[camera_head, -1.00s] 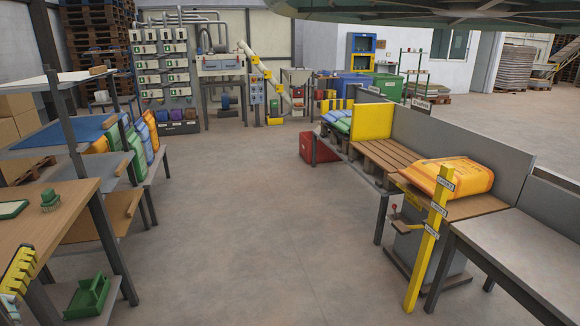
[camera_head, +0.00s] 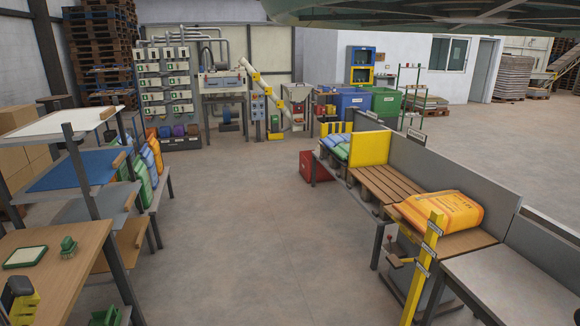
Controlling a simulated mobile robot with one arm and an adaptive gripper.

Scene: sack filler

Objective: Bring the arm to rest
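My gripper does not show in the head camera view, so I cannot see its fingers or whether it holds anything. An orange sack (camera_head: 441,211) lies flat on the near end of the slatted wooden bench (camera_head: 384,184) at right. A yellow post (camera_head: 424,266) with small labels stands in front of it.
The floor (camera_head: 255,205) between the two sides is clear. A shelf rack (camera_head: 75,126) and a wooden table (camera_head: 50,256) stand at left. A grey table (camera_head: 510,285) is near right. A red box (camera_head: 316,166) sits beside the bench. Machinery (camera_head: 166,90) lines the back.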

